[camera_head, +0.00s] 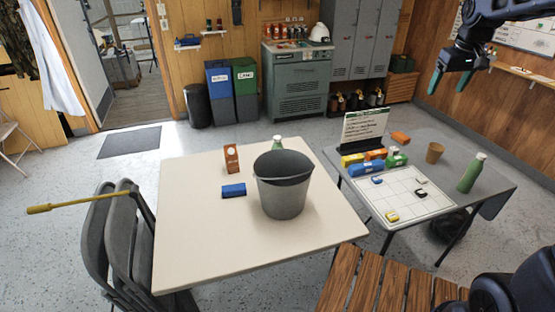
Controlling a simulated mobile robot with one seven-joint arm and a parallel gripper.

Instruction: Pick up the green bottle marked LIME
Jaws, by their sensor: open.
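A green bottle (471,174) with a pale cap stands upright on the grey table at the right. A second green, pale-capped top (277,141) shows behind the bucket on the cream table; the rest of it is hidden. I cannot read LIME on either one. My gripper (449,82) hangs at the upper right with its green-tipped fingers apart. It is open and empty, and appears well above the grey table, touching neither bottle.
A grey bucket (283,196), a blue block (233,190) and an orange carton (231,158) stand on the cream table (200,245). The grey table (480,205) holds a brown cup (434,152), a grid board (405,200), coloured blocks and a sign (364,130).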

